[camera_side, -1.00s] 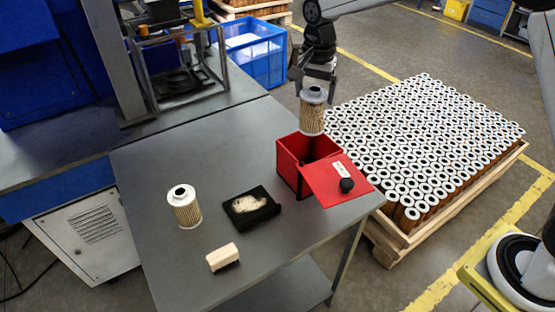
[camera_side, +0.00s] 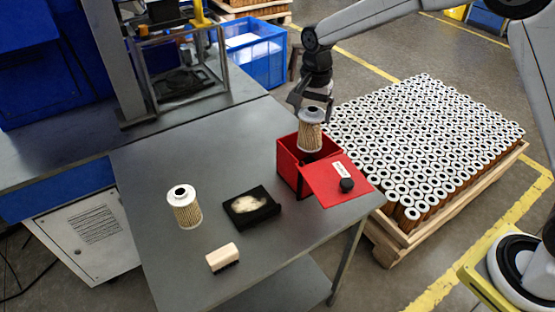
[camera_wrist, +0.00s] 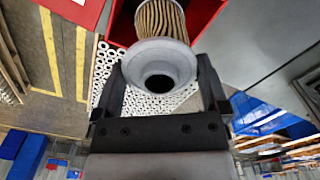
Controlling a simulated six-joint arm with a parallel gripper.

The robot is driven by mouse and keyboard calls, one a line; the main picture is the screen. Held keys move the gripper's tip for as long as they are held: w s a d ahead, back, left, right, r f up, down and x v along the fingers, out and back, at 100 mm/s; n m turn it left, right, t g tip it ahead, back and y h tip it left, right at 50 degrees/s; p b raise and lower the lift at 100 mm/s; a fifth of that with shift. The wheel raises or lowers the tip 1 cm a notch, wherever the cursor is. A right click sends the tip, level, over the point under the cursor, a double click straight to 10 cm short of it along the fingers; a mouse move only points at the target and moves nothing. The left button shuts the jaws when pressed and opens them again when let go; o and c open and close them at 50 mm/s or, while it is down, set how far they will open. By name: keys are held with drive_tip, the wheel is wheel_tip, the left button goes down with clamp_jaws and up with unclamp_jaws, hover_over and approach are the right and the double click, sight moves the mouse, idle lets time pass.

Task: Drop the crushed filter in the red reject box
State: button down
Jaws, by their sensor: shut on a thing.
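My gripper (camera_side: 312,104) is shut on a filter (camera_side: 310,136) with a pale metal cap and tan pleats. It holds the filter upright by the cap, with the lower end at or just inside the opening of the red reject box (camera_side: 292,172). In the wrist view the filter (camera_wrist: 160,62) sits between the two fingers, its cap towards the camera, with red box walls (camera_wrist: 200,12) around it. Whether this filter is crushed cannot be told. Another filter (camera_side: 184,208) stands upright on the table at the left.
The box's red lid (camera_side: 325,187) with a black knob lies tilted against its front. A black tray with pale fluff (camera_side: 236,212) and a cream brush (camera_side: 222,257) lie on the grey table (camera_side: 180,270). A pallet of many filters (camera_side: 430,140) stands at the right.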

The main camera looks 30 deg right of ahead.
drive_tip(key=shift+f, duration=3.7)
unclamp_jaws()
drive_tip(key=shift+r, duration=0.15)
drive_tip(key=shift+r, duration=5.35)
drive_tip(key=shift+s, duration=0.1)
